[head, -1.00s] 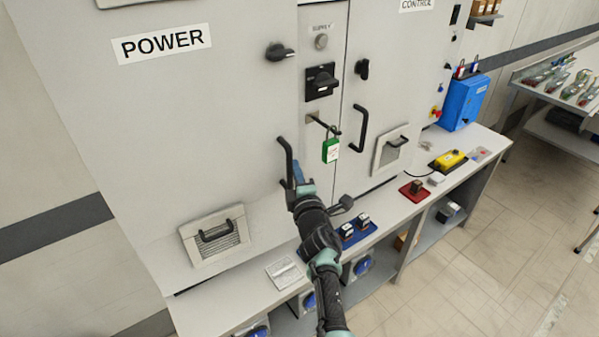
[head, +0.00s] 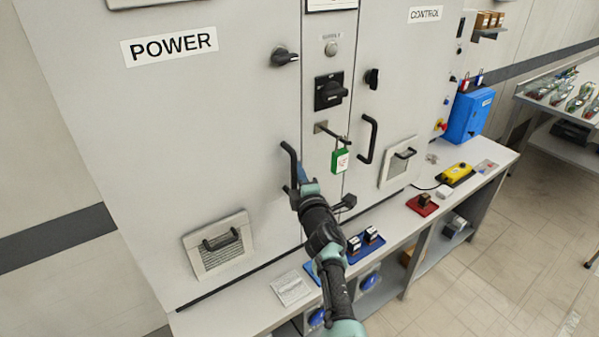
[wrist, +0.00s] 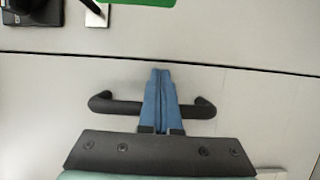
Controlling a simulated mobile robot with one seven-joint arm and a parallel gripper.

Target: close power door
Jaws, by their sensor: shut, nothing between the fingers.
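The power door (head: 200,120) is the large grey panel with the POWER label (head: 170,46) at the left in the head view. It looks flush or nearly flush with the cabinet front. Its black bar handle (head: 289,165) stands near its right edge; the handle also shows in the wrist view (wrist: 110,106). My gripper (head: 303,180) is at this handle. In the wrist view its blue fingers (wrist: 160,95) are together, across the middle of the handle bar, with nothing between them. I cannot tell whether they touch the bar or the door.
A green tag (head: 340,160) hangs from a hasp right of the handle. The control door (head: 410,70) with its own handle (head: 368,140) is further right. The bench (head: 395,215) below carries a blue tray (head: 360,247), a red tray (head: 421,206) and a blue box (head: 468,115).

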